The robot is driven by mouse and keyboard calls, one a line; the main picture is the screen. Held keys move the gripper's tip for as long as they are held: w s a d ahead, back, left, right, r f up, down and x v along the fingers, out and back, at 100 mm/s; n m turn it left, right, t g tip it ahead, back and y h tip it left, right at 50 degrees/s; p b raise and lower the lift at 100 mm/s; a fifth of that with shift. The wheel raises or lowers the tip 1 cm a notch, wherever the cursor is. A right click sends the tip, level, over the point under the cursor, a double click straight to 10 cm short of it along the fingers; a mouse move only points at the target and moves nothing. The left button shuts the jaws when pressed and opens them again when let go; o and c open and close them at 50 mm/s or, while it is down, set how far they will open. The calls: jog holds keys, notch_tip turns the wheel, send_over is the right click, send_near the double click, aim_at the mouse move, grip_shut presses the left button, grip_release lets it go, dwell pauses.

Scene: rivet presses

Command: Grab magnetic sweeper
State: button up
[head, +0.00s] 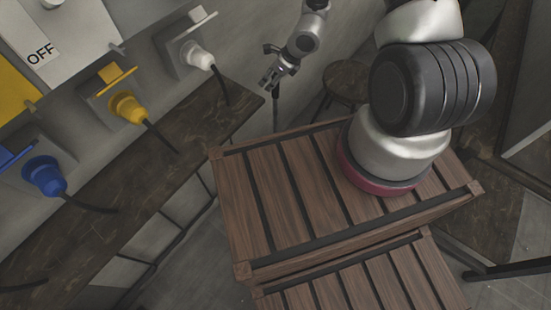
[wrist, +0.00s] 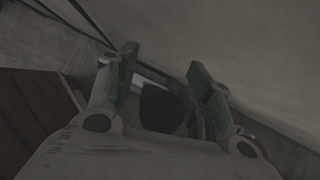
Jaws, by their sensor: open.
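What appears to be the magnetic sweeper is a dark upright handle (head: 276,104) below my gripper, beside the wall. In the wrist view its dark rounded top (wrist: 160,108) shows between my two fingers, with a pale flat part behind it. My gripper (head: 271,74) is open, with its fingers pointing down, at the top of the handle. In the wrist view the fingers (wrist: 163,76) stand apart on either side of the dark top. I cannot tell whether either finger touches it. The sweeper's lower end is hidden in the head view.
A slatted wooden crate (head: 243,200) fills the middle, with my arm's base on it. A dark counter (head: 130,170) with white, yellow and blue plugs (head: 128,106) above it runs along the left wall. A round stool (head: 347,80) stands behind the crate.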

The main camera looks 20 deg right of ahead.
grip_shut()
dwell(0.6)
